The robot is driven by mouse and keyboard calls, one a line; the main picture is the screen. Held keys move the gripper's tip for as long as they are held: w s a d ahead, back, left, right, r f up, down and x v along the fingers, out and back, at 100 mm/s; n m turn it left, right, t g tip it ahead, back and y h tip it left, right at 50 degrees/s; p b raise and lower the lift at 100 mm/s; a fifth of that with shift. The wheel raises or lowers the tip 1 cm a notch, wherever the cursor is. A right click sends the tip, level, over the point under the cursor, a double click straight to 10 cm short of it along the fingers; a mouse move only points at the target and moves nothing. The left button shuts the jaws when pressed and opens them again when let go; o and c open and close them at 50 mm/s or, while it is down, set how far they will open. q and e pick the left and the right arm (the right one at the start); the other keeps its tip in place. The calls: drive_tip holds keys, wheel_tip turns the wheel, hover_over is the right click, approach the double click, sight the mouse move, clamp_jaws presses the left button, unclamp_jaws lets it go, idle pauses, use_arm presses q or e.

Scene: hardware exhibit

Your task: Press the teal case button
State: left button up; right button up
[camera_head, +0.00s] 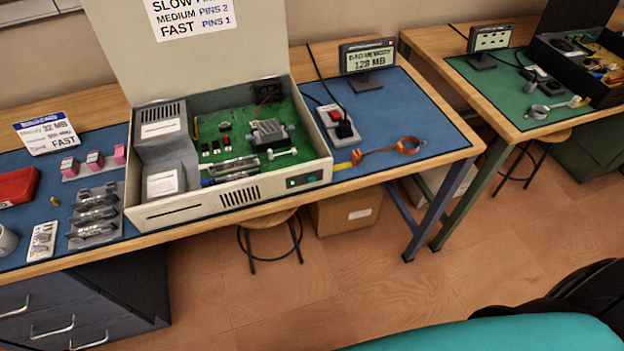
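The open beige computer case (235,198) stands on the blue mat of the near workbench, its lid raised behind it. A dark green panel (304,181) sits at the right end of its front face. The panel carries small lighter marks; the teal button seems to be there, but it is too small to make out clearly. Inside the case is a green circuit board (230,118). A small display (367,58) behind the case to the right reads "BAD MEMORY 128 MB". Neither of my grippers is in view.
Memory modules (95,212), a red box (17,186) and a build card (48,133) are left. A stool (268,222) and cardboard box (347,210) stand below.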

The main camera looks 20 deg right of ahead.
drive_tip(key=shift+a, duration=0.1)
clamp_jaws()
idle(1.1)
